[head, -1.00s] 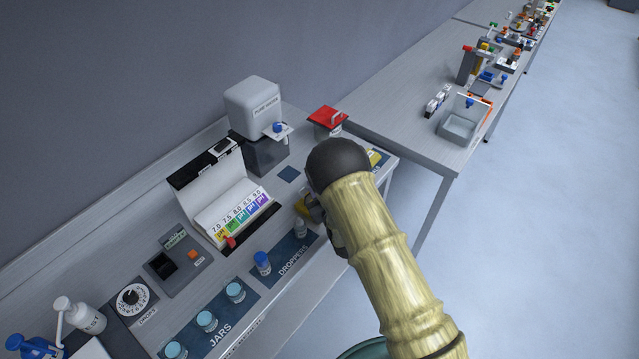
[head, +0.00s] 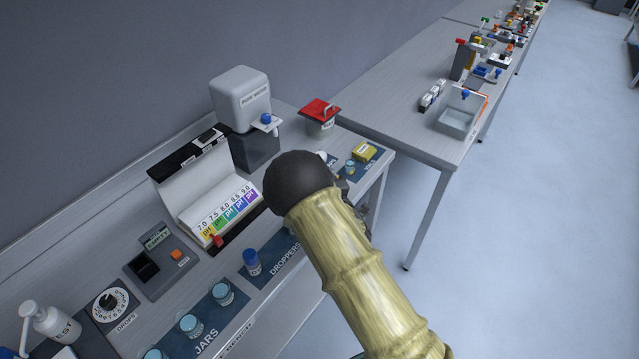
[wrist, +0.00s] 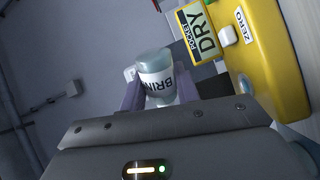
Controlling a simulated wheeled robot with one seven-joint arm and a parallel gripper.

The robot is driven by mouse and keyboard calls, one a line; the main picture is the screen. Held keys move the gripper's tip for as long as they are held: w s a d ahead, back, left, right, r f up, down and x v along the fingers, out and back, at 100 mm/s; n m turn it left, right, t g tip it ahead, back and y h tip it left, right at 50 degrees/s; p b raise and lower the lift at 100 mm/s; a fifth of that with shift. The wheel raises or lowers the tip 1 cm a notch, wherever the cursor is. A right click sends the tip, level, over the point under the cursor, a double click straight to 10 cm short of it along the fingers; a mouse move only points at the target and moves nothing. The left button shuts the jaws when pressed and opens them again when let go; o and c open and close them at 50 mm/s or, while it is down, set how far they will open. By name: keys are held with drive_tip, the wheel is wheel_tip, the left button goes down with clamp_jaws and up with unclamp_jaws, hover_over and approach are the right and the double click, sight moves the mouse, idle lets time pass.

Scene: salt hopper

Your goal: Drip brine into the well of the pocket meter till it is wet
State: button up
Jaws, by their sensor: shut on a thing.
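My gripper (wrist: 158,92) is shut on a small pale bottle (wrist: 156,72) whose white label reads "BRIN", the rest being cut off. The bottle looks tilted in the wrist view. The yellow pocket meter (wrist: 268,62) is close by, to the right of the bottle in that view. Its display (wrist: 203,35) reads DRY, and a white ZERO button (wrist: 228,36) is beside it. In the head view my arm hides most of the gripper. A yellow block (head: 365,152) lies on a blue mat there; I cannot tell if it is the meter.
A small teal-topped jar (head: 350,166) shows beside the yellow block. A red-lidded bin (head: 320,112) and a pure-water dispenser (head: 240,100) stand behind. A pH colour chart (head: 230,210), a blue-capped bottle (head: 251,262) and several jars (head: 222,292) occupy the bench left of my arm.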

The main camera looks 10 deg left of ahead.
drive_tip(key=shift+f+n+b, duration=0.25)
drive_tip(key=shift+n+b, duration=0.1)
drive_tip(key=shift+n, duration=0.45)
drive_tip(key=n, duration=0.1)
drive_tip(key=r+n, duration=0.1)
drive_tip(key=n, duration=0.3)
drive_tip(key=shift+r+b, duration=0.3)
drive_tip(key=shift+b, duration=0.05)
drive_tip(key=m, duration=0.1)
drive_tip(key=r+m, duration=0.1)
drive_tip(key=shift+m, duration=0.4)
drive_tip(key=m, duration=0.3)
drive_tip(key=shift+r, duration=0.25)
drive_tip(key=m, duration=0.2)
drive_tip(key=r+m+b, duration=0.1)
drive_tip(key=m, duration=0.2)
drive_tip(key=shift+m, duration=0.3)
drive_tip(key=m, duration=0.2)
drive_tip(key=r+m+b, duration=0.1)
drive_tip(key=m, duration=0.2)
drive_tip(key=shift+r+g, duration=0.15)
drive_tip(key=shift+g, duration=0.25)
drive_tip(key=m, duration=0.2)
drive_tip(key=r+m+b, duration=0.1)
drive_tip(key=m, duration=0.2)
drive_tip(key=shift+r+y, duration=0.1)
drive_tip(key=shift+y, duration=0.2)
